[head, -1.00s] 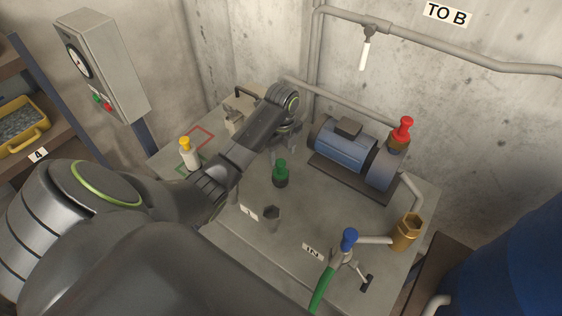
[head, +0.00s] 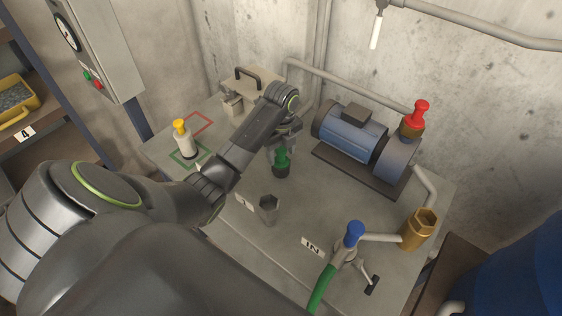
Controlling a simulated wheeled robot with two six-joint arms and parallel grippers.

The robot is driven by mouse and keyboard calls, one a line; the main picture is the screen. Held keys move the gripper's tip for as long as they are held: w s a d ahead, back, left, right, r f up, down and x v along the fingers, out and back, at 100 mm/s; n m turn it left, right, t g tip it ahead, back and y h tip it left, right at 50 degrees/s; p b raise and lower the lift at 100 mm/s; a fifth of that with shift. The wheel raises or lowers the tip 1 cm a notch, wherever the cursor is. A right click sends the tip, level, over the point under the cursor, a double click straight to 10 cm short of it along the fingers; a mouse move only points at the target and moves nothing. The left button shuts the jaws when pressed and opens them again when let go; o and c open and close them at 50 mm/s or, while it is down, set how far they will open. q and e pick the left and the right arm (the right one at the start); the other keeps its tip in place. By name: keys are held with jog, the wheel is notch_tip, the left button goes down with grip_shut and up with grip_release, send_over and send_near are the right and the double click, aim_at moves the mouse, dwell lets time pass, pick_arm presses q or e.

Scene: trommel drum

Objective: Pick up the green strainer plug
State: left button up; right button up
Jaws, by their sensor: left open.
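The green strainer plug (head: 281,161) stands upright in a dark fitting on the grey bench top (head: 225,262), near the middle of the head view. My left arm reaches in from the left, and my left gripper (head: 283,146) points down right at the plug's top. Its jaws are open. They overlap the plug's knob in the picture, and I cannot tell whether they touch it. My right gripper is not in view.
A blue motor pump (head: 352,140) stands right of the plug. A red-topped plug (head: 417,114), a blue-topped valve (head: 354,234) with a green hose, and a brass fitting (head: 420,229) lie further right. A yellow-topped bottle (head: 185,137) and an open hex socket (head: 268,207) are nearby.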

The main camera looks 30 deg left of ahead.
pick_arm(q)
jog(key=c, duration=1.1)
jog(key=shift+o, duration=0.2)
jog(key=shift+r, duration=0.6)
notch_tip(320, 180, up, 7)
jog(key=p, duration=0.5)
jog(key=shift+r+p, duration=0.1)
jog(key=shift+p, duration=0.3)
jog(key=shift+r+p, duration=0.8)
jog(key=shift+d+f, duration=0.1)
